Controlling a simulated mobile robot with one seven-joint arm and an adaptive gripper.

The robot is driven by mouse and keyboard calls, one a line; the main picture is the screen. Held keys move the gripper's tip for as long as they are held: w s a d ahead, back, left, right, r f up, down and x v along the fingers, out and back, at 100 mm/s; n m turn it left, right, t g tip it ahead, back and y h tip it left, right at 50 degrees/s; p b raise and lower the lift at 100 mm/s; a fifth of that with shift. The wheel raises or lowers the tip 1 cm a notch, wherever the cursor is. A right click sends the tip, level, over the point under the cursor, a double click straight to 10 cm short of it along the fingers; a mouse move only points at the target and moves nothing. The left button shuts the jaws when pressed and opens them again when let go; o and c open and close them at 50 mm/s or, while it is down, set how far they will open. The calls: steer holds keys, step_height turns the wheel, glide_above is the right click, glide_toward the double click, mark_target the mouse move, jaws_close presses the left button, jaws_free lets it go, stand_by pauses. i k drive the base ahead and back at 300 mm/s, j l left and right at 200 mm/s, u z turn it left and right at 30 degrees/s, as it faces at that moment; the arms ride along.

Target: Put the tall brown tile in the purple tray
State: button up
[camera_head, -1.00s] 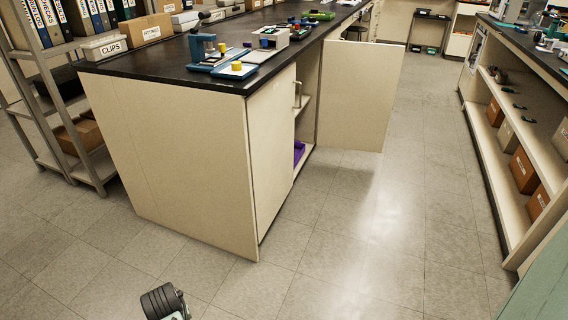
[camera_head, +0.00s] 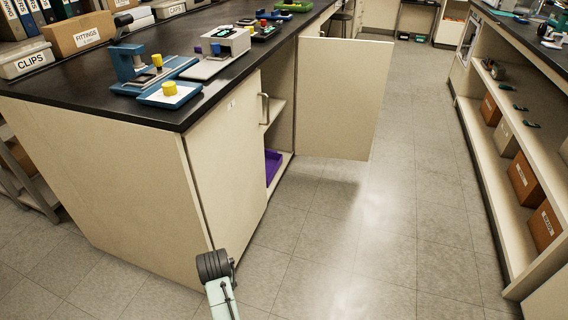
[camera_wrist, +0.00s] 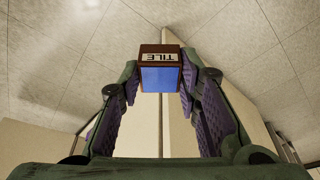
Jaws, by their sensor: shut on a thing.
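In the wrist view my gripper (camera_wrist: 159,82) is shut on a brown tile (camera_wrist: 148,50). The tile has a white label reading TILE and a blue face, and it sits between the two purple-padded fingers. In the head view the gripper and tile are not visible; only part of my arm shows at the bottom. The purple tray (camera_head: 272,166) lies low inside the open cabinet under the black bench, partly hidden by the cabinet front. The tile is apart from the tray.
The cabinet door (camera_head: 338,98) stands open out into the aisle. A shelf (camera_head: 276,110) is above the tray. Blue instruments (camera_head: 140,70) stand on the black bench (camera_head: 60,95). Open shelving (camera_head: 505,165) with boxes lines the right. The floor (camera_head: 390,230) between is clear.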

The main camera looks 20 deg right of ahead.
mark_target(267, 175)
steer(key=i+l+z, duration=0.1)
steer(key=i+l, duration=0.25)
steer(key=i, duration=0.15)
steer(key=i+l+z, duration=0.1)
steer(key=i+l, duration=0.2)
steer(key=i, duration=0.15)
steer(key=i+l, duration=0.15)
steer(key=i, duration=0.2)
steer(key=i+l, duration=0.2)
steer(key=i, duration=0.15)
steer(key=i+l, duration=0.15)
steer(key=i, duration=0.2)
steer(key=i+j, duration=0.1)
steer(key=i, duration=0.2)
